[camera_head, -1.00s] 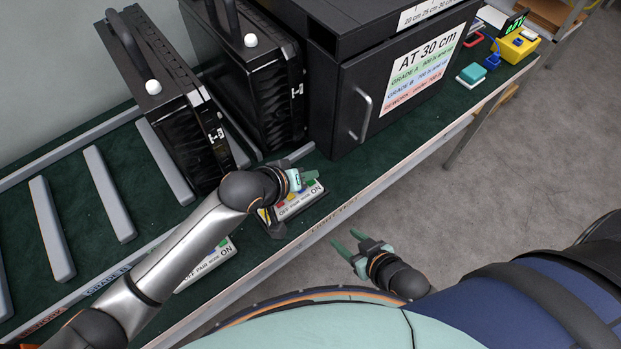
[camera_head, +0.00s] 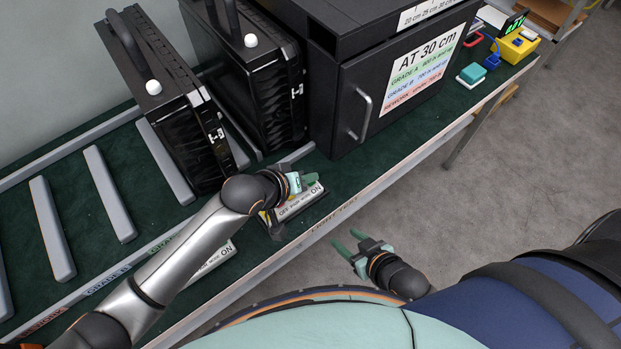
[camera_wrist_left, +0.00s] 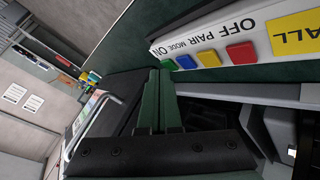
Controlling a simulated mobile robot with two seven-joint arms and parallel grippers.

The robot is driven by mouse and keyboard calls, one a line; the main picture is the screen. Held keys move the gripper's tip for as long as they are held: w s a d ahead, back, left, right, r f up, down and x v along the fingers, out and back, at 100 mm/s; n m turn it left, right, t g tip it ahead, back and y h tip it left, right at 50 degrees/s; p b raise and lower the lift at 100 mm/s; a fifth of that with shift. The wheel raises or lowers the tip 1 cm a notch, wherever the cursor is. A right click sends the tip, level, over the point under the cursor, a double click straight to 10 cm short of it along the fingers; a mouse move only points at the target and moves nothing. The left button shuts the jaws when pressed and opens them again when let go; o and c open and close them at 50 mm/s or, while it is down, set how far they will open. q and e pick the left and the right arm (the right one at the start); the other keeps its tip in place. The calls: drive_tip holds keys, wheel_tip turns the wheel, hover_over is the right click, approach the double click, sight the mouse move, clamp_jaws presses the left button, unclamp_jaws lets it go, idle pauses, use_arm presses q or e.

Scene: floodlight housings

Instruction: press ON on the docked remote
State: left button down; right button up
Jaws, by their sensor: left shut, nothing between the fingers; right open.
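A white remote (camera_head: 301,205) lies near the bench's front edge, below my left gripper (camera_head: 308,181). The green button (camera_wrist_left: 169,65) is by the ON lettering. My left gripper (camera_wrist_left: 164,76) is shut and empty, its fingertips right at the green button; I cannot tell whether they touch it. My right gripper (camera_head: 347,247) is open and empty, off the bench's front edge.
A second remote (camera_head: 212,262) lies further left, partly hidden by my left arm. Two black floodlight housings (camera_head: 170,115) (camera_head: 262,90) and a black cabinet (camera_head: 350,85) stand behind. A yellow box (camera_head: 516,46) and a teal-topped block (camera_head: 471,74) sit at the far right.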

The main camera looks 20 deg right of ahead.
use_arm(q)
drive_tip(key=shift+f, duration=0.3)
drive_tip(key=shift+r, duration=0.1)
idle(0.3)
drive_tip(key=shift+r+p, duration=0.7)
drive_tip(key=shift+p, duration=0.35)
drive_tip(key=shift+r, duration=0.1)
wheel_tip(320, 180, up, 3)
drive_tip(key=p, duration=0.3)
drive_tip(key=shift+r+p, duration=0.4)
drive_tip(key=shift+r, duration=0.55)
drive_tip(key=shift+s+f, duration=0.1)
